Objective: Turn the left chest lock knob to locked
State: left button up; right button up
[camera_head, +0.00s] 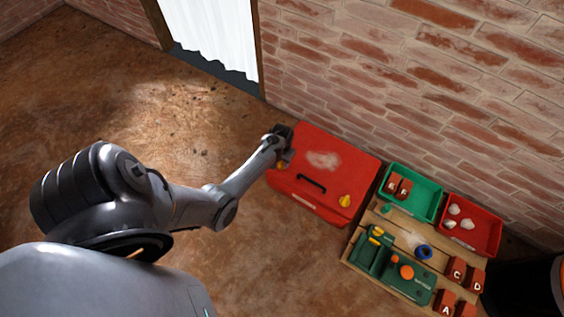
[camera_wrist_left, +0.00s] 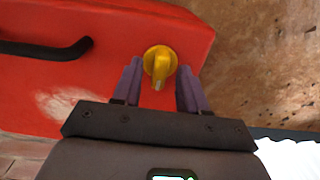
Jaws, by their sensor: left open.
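The red chest (camera_head: 331,165) stands on the floor by the brick wall, with a black handle (camera_head: 312,183) across its front part. The left yellow lock knob (camera_wrist_left: 159,62) shows between the purple fingers of my left gripper (camera_wrist_left: 159,85) in the left wrist view. The gripper is open, with one finger on each side of the knob and a visible gap to both. In the head view my left gripper (camera_head: 282,140) is at the chest's left side and mostly hides this knob. A second yellow knob (camera_head: 344,201) is on the right of the chest. My right gripper is not in view.
A wooden board (camera_head: 361,252) with a green fixture and blocks lies right of the chest. A green bin (camera_head: 424,203) and a red bin (camera_head: 484,238) stand by the wall. Floor left of the chest is clear.

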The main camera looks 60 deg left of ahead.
pick_arm(q)
grip_shut()
dwell(0.3)
